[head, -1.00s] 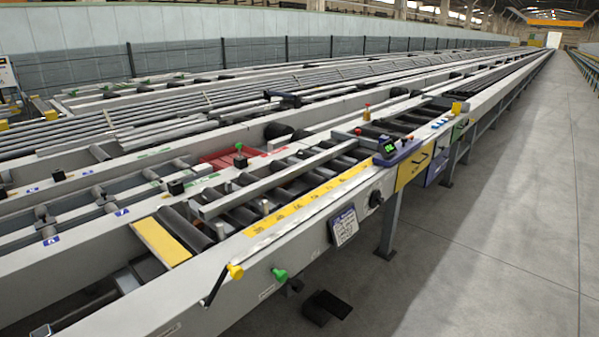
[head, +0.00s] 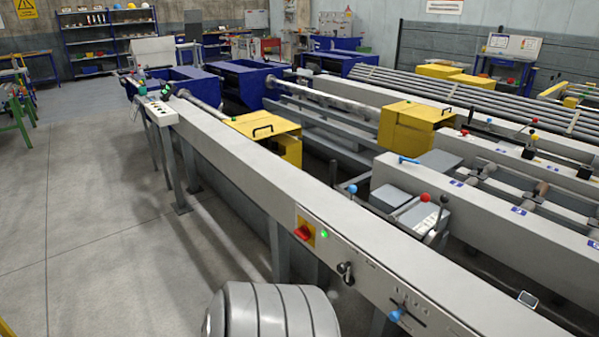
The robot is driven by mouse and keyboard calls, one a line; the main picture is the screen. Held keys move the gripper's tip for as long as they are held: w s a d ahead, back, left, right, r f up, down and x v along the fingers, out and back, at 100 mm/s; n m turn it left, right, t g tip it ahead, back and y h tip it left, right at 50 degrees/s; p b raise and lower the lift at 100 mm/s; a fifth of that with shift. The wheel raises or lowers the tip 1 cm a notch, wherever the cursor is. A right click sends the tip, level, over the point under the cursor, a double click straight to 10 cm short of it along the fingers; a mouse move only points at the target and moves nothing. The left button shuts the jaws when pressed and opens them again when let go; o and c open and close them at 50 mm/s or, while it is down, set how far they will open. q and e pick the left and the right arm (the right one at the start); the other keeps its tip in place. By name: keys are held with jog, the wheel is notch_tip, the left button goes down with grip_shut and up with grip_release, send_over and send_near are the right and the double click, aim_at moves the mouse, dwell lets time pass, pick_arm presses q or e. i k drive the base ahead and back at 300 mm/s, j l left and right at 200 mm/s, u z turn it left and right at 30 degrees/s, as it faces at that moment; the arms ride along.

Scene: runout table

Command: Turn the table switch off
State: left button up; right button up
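A red rotary switch (head: 303,232) sits on a yellow plate (head: 307,222) on the near side face of the long grey table (head: 235,163). Its handle looks roughly level, but it is too small to read the marked position. A small green lamp (head: 324,233) just right of it looks lit. Neither of my grippers is in view.
A black-knobbed lever (head: 346,270) and a blue knob (head: 396,314) sit farther right on the same face. A grey ribbed rounded shape at the bottom stands before the table; I cannot tell whether it is mine. Bare floor (head: 90,230) lies left.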

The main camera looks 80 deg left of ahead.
aim_at(303, 233)
jog(key=u, duration=2.5)
